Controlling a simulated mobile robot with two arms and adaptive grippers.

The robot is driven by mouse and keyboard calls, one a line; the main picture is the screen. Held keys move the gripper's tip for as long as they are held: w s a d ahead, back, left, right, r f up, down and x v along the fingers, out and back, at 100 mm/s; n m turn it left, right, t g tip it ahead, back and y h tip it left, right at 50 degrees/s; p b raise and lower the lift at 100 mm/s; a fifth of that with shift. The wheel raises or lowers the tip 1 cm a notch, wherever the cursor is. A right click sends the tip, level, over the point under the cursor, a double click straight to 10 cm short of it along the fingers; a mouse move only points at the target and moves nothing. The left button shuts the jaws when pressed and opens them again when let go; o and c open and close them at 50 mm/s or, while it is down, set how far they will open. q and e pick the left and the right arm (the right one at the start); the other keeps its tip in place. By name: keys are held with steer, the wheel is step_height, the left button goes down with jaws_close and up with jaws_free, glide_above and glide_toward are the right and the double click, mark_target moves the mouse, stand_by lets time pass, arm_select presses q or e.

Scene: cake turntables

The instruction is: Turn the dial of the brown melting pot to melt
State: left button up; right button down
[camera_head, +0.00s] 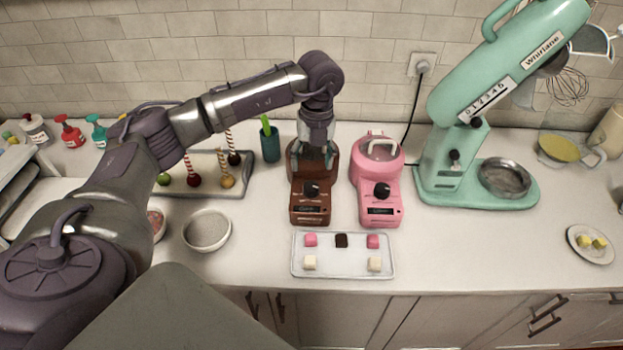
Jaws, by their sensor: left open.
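The brown melting pot (313,214) stands on the counter left of the pink one. Its black dial (311,189) is on the front face, with a small dark label strip below it. The dial's setting is too small to read. My left gripper (316,158) points down over the round pot part of the brown melting pot, behind the dial. It is open, and its fingers cover part of the pot opening. I cannot tell whether they touch the pot. My right gripper is not in view.
A pink melting pot (378,207) stands close on the right. A tray (343,271) with several small cubes lies in front. A green cup (270,146) stands to the left, a mint mixer (452,175) to the right. A bowl (207,231) sits at front left.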

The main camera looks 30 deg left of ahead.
arm_select(q)
steer(key=p, duration=0.1)
glide_above(311, 186)
step_height(311, 186, down, 4)
steer(key=shift+d+f, duration=0.1)
steer(key=shift+d, duration=0.05)
step_height(311, 186, down, 3)
steer(key=shift+f+p, duration=0.2)
steer(key=shift+p, duration=0.25)
steer(key=shift+f, duration=0.45)
steer(key=c, duration=1.1)
steer(key=shift+c, duration=0.2)
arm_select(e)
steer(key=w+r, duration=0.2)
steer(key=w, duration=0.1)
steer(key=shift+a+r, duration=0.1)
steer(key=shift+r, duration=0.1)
